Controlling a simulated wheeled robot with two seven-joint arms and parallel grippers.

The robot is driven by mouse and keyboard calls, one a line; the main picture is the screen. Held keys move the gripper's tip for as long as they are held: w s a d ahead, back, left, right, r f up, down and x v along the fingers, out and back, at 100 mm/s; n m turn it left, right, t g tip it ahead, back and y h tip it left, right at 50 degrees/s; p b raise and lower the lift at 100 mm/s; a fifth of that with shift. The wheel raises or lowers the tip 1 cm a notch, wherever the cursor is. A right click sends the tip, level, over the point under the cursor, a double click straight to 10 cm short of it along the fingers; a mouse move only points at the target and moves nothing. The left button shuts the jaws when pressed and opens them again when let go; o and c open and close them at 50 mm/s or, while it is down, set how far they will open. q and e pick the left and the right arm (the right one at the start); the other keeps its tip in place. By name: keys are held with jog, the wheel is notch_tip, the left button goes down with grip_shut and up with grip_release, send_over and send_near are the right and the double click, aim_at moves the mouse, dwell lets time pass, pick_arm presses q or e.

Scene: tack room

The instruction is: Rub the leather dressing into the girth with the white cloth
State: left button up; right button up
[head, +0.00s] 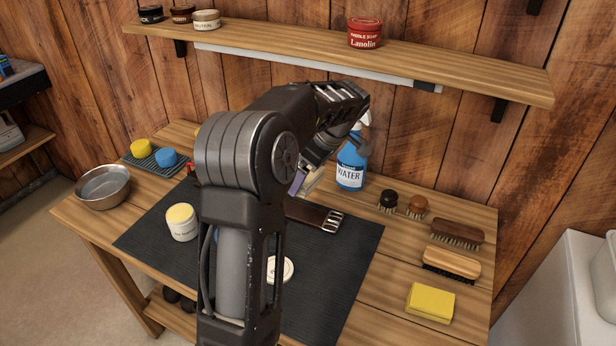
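The girth (314,215) is a dark brown leather strap with a metal buckle at its right end. It lies on the black mat (345,255), and my arm hides its left part. An open white jar with cream-coloured contents (182,224), likely the leather dressing, stands on the mat's left side. A white round lid (284,268) lies near the middle. My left arm rises across the view and bends down behind its elbow. My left gripper (305,181) is over the girth area, mostly hidden. A pale patch beside it may be the white cloth. My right gripper is out of view.
A blue water spray bottle (351,165) stands close behind the wrist. Brushes (457,234) and a yellow sponge (431,302) are at the right. A metal bowl (104,188) stands at the left. A shelf (285,50) with tins runs above. The mat's right part is clear.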

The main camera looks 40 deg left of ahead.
pick_arm(q)
notch_tip(320, 180, up, 6)
jog(key=p, duration=0.3)
jog(key=shift+f, duration=0.1)
